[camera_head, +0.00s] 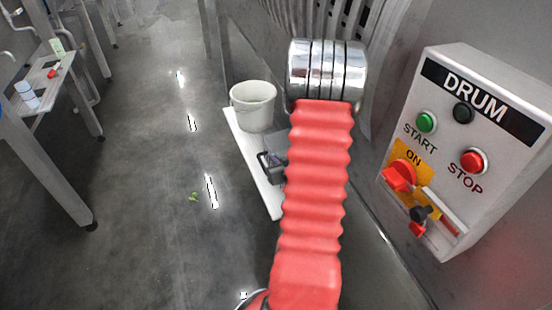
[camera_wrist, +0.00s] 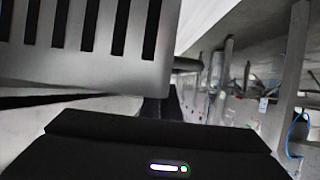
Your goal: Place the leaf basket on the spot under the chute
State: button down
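A white round pail (camera_head: 253,108) stands upright on a narrow white ledge (camera_head: 242,135), left of my red arm in the head view. I cannot tell whether it is the leaf basket. A dark grey piece with a loop-like edge (camera_head: 270,166) shows beside the arm, over the ledge; it may be part of my gripper, mostly hidden behind the arm. In the wrist view, a pale grey slotted metal piece (camera_wrist: 85,68) fills the upper left, close to the black wrist housing (camera_wrist: 160,142). Whether it is held is unclear. No fingertips, chute or marked spot can be made out.
A DRUM control box (camera_head: 470,140) with buttons and a red switch is close on the right. A slotted metal structure (camera_head: 345,18) stands behind the arm. A table (camera_head: 45,80) with small items is at left. The grey floor (camera_head: 140,190) between is open, with a leaf scrap (camera_head: 194,197).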

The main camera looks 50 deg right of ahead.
jog(key=c, duration=2.5)
grip_release()
jog(key=shift+f, duration=0.1)
jog(key=o, duration=0.5)
